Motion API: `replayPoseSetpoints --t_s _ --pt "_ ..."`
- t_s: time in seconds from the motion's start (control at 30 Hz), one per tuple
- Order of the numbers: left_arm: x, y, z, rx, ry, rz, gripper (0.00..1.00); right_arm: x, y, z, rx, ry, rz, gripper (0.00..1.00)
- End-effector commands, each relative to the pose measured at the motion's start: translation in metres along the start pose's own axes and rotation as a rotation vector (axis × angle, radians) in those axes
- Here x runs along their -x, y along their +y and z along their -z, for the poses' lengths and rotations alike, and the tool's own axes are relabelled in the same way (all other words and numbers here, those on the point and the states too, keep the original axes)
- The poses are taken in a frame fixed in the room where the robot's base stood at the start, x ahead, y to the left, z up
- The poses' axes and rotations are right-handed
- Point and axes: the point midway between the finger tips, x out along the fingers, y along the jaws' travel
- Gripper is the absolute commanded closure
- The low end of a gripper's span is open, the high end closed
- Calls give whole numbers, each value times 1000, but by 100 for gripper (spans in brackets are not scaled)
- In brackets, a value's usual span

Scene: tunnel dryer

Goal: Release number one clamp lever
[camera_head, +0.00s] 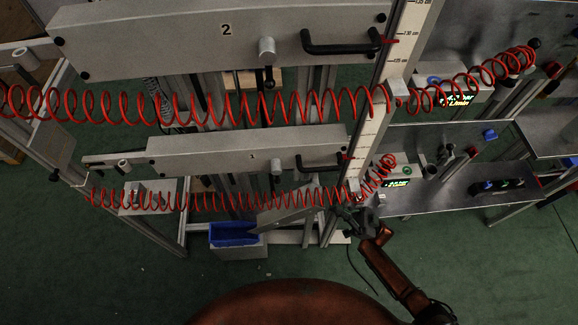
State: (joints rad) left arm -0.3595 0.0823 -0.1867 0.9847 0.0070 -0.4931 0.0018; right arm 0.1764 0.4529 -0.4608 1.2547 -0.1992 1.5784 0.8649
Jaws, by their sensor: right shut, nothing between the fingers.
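A black handle (322,163) is at the panel's right end, near the vertical scale. My right gripper (352,214) is shut and empty, below and right of the knob, close to the foot of the scale and the lower coil's right part. I cannot tell whether it touches anything. My left gripper is out of view.
The number two panel (150,40) is above, with a black handle (340,42) and a knob (266,46). A blue bin (232,234) stands below. A bench with a display (397,184) is at right. Green floor is clear in front.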

Motion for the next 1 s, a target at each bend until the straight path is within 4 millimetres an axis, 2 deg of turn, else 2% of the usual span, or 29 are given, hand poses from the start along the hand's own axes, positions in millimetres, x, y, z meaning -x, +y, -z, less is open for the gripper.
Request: replayPoseSetpoints --t_s 0.4,0.53,0.67,1.0 --pt "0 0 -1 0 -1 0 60 -6 1 -4 -8 1 10 100" --pt "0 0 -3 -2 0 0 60 -14 1 -3 -7 1 10 100" --pt "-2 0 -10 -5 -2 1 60 -35 0 -2 -6 3 11 100" --pt "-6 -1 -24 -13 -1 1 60 -105 0 -1 -3 3 8 100"
